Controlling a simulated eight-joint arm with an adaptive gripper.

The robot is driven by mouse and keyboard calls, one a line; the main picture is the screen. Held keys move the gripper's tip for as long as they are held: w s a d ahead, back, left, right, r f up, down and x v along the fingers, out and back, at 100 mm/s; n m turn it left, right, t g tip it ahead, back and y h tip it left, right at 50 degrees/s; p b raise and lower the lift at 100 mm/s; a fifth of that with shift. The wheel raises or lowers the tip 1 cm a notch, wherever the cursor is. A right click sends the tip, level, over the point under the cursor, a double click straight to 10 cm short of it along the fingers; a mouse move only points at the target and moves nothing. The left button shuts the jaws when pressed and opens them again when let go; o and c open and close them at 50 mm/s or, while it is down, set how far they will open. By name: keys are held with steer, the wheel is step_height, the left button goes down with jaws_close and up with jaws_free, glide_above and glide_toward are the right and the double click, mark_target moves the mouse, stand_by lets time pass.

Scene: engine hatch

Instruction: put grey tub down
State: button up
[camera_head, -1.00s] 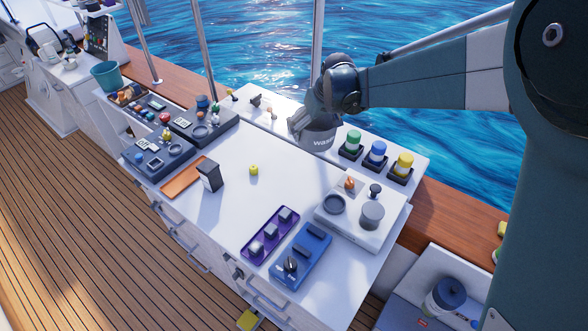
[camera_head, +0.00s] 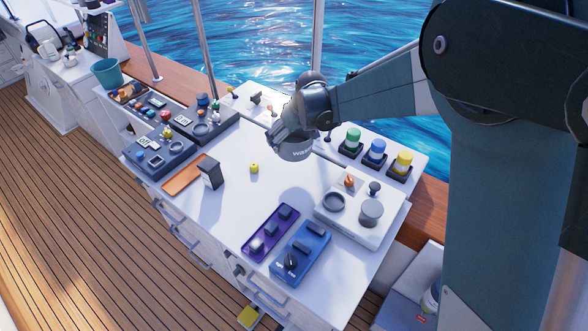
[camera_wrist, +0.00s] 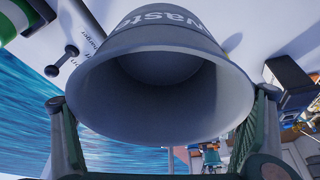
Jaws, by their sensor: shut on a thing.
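The grey tub (camera_head: 296,149) has lettering on its side that reads in part "waste". In the head view it hangs under my wrist at the back middle of the white worktop. My gripper (camera_head: 285,135) is shut on it. In the wrist view the tub (camera_wrist: 165,35) fills the middle, with its open mouth toward the camera, and its inside looks empty. My gripper's fingers (camera_wrist: 160,125) stand on either side of its rim. Whether the tub's base touches the worktop is hard to tell.
The white worktop (camera_head: 225,225) is clear in its middle, apart from a small yellow object (camera_head: 254,168) and a dark upright block (camera_head: 210,173). Green, blue and yellow capped jars (camera_head: 376,152) stand behind on the right. A purple tray (camera_head: 270,233) and a blue panel (camera_head: 300,252) lie in front.

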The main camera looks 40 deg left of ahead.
steer(key=shift+f, duration=0.1)
steer(key=shift+f, duration=3.05)
steer(key=shift+f, duration=0.1)
steer(key=shift+f, duration=1.75)
steer(key=shift+f, duration=0.1)
steer(key=o, duration=1.2)
steer(key=shift+b, duration=0.3)
steer(key=shift+p+v, duration=0.35)
steer(key=shift+v, duration=5.75)
